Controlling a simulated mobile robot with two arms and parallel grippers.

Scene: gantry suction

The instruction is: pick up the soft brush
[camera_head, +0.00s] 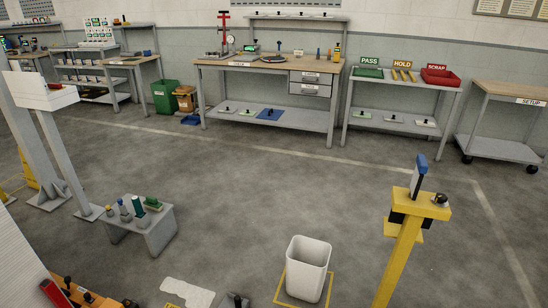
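I cannot single out the soft brush with certainty. A small green block-like item (153,202), which could be a brush, lies on a low grey stand (160,222) at the left. A teal upright cylinder (138,206) and several small bottle-like items stand beside it. They are too small to make out well. Neither of my grippers shows in the head view.
A white bin (307,270) stands on the floor inside a yellow outline. A yellow post (402,255) stands to its right. A workbench (265,66), a shelf with red and green trays (405,85) and a cart (512,90) line the back. The middle floor is clear.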

